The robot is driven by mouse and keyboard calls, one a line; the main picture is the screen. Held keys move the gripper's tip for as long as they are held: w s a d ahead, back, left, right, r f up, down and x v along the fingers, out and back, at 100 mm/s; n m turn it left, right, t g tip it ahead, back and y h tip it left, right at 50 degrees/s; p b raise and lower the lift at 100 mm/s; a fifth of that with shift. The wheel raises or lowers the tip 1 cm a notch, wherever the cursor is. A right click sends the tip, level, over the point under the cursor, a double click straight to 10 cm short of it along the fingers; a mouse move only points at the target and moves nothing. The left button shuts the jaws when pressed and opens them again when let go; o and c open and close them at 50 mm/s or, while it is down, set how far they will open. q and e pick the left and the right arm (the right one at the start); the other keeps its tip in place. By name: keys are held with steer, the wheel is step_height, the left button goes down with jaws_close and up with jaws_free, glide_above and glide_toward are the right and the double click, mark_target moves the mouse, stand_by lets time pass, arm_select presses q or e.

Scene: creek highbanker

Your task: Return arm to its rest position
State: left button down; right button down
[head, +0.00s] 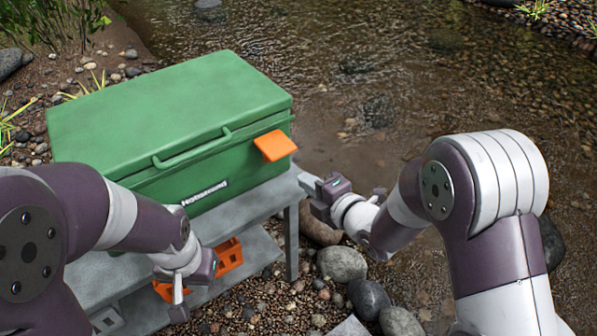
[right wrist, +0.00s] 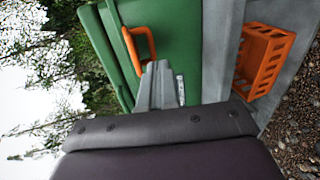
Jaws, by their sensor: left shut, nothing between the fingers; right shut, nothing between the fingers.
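My right arm reaches in from the right in the head view. Its gripper (head: 309,183) is shut and empty, at the right end of the grey bench, just below and right of the orange flap (head: 275,146) on the green box (head: 170,110). In the right wrist view the closed grey fingers (right wrist: 158,88) point toward the green box (right wrist: 180,40), their tips near an orange part (right wrist: 140,44); contact cannot be told. My left gripper (head: 179,305) is shut and empty, pointing down in front of the bench.
The green box has a closed lid and stands on the grey bench (head: 262,205). An orange crate (head: 229,257) sits on the lower shelf and shows in the wrist view (right wrist: 264,60). Large stones (head: 342,264) lie right of the bench. Shallow creek water (head: 330,60) lies behind.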

steer(key=s+d+f+m+g+h, duration=0.5)
steer(key=s+d+f+m+h, duration=0.3)
steer(key=d+m, duration=0.45)
steer(key=s+d+r+m+g+h, duration=0.1)
steer(key=s+d+m+g, duration=0.15)
steer(key=s+m, duration=0.35)
steer(key=s+d+m+g, duration=0.1)
steer(key=s+m+g, duration=0.3)
steer(key=s+m, duration=0.1)
step_height(320, 180, up, 37)
steer(key=m+p, duration=0.1)
steer(key=p, duration=3.4)
steer(key=shift+s+d, duration=0.15)
steer(key=shift+s, duration=0.05)
steer(key=shift+m+t, duration=0.25)
